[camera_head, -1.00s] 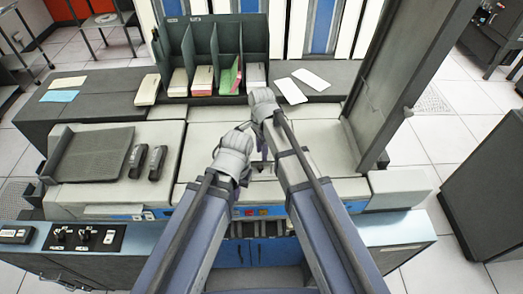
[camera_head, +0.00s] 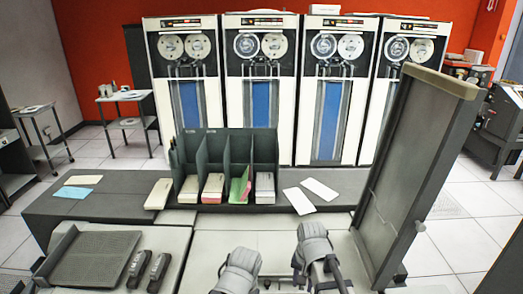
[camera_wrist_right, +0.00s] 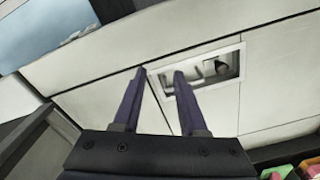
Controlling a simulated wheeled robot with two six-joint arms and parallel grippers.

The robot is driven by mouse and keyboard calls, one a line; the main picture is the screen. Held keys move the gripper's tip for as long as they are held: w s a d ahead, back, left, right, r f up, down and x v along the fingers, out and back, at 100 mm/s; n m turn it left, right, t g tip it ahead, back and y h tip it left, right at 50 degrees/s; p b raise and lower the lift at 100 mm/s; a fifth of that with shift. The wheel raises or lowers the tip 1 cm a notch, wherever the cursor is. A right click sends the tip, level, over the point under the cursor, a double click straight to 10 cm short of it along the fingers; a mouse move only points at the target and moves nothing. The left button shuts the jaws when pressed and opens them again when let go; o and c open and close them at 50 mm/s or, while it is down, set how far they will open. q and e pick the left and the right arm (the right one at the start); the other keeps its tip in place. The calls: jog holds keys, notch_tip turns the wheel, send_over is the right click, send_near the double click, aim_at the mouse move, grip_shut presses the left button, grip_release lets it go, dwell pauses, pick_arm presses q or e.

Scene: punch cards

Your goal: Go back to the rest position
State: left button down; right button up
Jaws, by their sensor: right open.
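My right arm's grey wrist shows at the bottom middle of the head view, with the right gripper (camera_head: 320,284) low in the picture and mostly cut off or hidden. In the right wrist view the right gripper (camera_wrist_right: 159,73) has its two dark fingers apart, with nothing between them. It is over a pale machine panel (camera_wrist_right: 100,65) with a small recessed window (camera_wrist_right: 215,69). My left arm's wrist is at the bottom, left of the right one; its fingers cannot be made out.
A dark green card rack (camera_head: 250,146) holds several card stacks on a grey ledge (camera_head: 105,207). Two white cards (camera_head: 320,189) lie right of it. A tall grey raised panel (camera_head: 420,150) stands close on the right. Tape cabinets (camera_head: 260,120) stand behind.

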jog(key=s+d+n, duration=0.4)
jog(key=shift+s+d+n, duration=0.15)
jog(key=shift+d+n, duration=0.05)
jog(key=shift+n, duration=0.1)
pick_arm(q)
jog(key=shift+f, duration=0.15)
pick_arm(e)
jog(key=s+a+n+h, duration=0.1)
jog(key=s+a+n, duration=0.3)
jog(key=a, duration=0.7)
jog(key=shift+s+g, duration=0.4)
jog(key=shift+s, duration=0.5)
jog(key=shift+f, duration=0.1)
